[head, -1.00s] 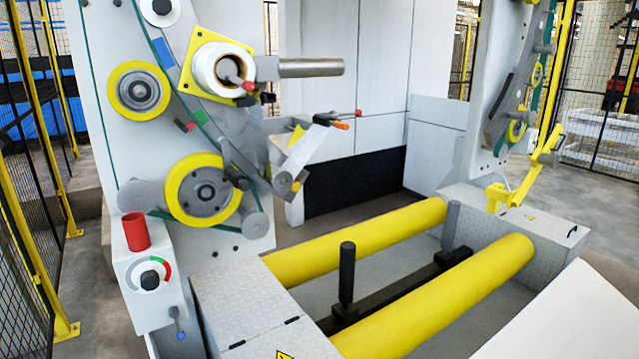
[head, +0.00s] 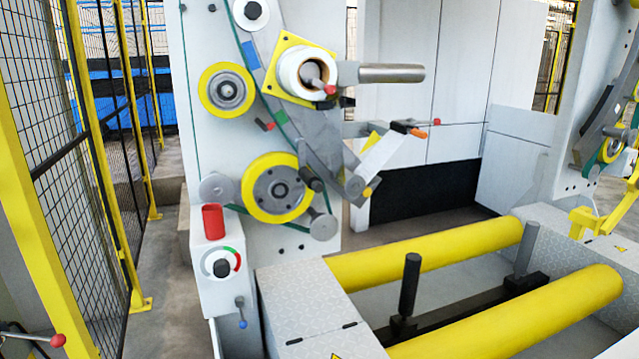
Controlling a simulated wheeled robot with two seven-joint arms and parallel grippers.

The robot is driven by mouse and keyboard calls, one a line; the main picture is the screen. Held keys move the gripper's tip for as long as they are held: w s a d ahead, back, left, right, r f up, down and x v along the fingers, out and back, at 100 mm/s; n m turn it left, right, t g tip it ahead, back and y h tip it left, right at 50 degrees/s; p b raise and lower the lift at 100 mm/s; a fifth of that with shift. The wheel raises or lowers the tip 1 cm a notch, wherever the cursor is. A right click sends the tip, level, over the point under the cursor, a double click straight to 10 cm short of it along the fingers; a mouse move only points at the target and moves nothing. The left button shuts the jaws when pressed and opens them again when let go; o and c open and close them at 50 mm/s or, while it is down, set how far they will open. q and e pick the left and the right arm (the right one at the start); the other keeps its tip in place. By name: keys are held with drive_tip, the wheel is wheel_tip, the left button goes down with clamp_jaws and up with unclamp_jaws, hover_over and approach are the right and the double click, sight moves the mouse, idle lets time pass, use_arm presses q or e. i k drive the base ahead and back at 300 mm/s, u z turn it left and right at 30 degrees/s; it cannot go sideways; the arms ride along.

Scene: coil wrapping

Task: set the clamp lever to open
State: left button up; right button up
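A spool (head: 301,74) sits on the yellow-edged plate of the machine's upright. A short grey lever with a red knob (head: 330,90) shows at its core. A grey control box (head: 214,258) lower left carries a black dial (head: 221,267) beside a green and red arc. Below it a small lever with a blue knob (head: 242,323) hangs downward. Which of these is the clamp lever I cannot tell for sure. Neither of my grippers is in view.
A red cup (head: 213,221) stands on the control box. Two yellow rollers (head: 430,252) and a black upright post (head: 409,285) lie to the right. A yellow-framed mesh fence (head: 85,150) runs along the left. Another red-knobbed rod (head: 57,340) shows at bottom left.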

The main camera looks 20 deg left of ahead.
sight(410, 121)
drive_tip(key=z, duration=1.05)
drive_tip(key=i, duration=1.55)
drive_tip(key=u, duration=2.25)
